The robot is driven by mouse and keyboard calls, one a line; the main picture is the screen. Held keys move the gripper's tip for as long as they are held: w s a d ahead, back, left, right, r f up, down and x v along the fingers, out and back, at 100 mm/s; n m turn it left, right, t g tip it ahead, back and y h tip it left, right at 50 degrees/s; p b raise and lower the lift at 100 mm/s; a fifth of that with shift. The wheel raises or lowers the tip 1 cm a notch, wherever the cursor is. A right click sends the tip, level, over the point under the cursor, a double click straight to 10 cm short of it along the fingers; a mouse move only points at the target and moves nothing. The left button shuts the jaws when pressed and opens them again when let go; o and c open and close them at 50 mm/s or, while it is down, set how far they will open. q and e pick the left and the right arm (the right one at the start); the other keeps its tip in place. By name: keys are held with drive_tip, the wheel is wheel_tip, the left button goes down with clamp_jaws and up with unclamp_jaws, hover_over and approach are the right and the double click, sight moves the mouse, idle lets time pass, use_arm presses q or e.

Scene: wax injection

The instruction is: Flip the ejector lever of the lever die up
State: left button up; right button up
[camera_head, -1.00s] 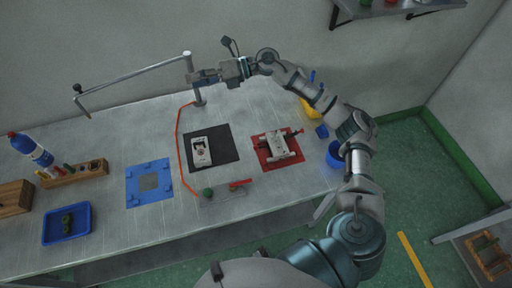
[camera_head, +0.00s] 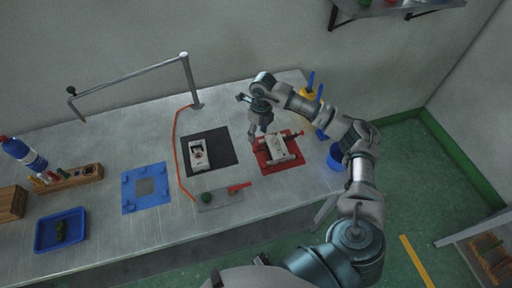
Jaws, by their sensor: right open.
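A light grey metal die with red parts (camera_head: 279,151), which looks like the lever die, lies on a red mat (camera_head: 292,166) at the right part of the bench. A red piece sticks out at its upper right end. Whether its lever is up or down is too small to tell. My right gripper (camera_head: 259,133) points down just above and left of this die, close to the red mat's left edge. It is open and empty, and it looks apart from the die. My left gripper is not in view.
Another pale die (camera_head: 199,155) lies on a black mat (camera_head: 222,151) to the left. A grey plate with a red handle and green knob (camera_head: 222,198) lies in front. A blue mat (camera_head: 146,202), blue tray (camera_head: 61,241), blue cup (camera_head: 335,156) and metal post (camera_head: 190,80) stand around.

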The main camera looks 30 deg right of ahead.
sight(261, 150)
drive_tip(key=f, duration=0.9)
drive_tip(key=shift+s+a, duration=0.2)
drive_tip(key=shift+a, duration=0.2)
drive_tip(key=shift+c, duration=0.3)
clamp_jaws()
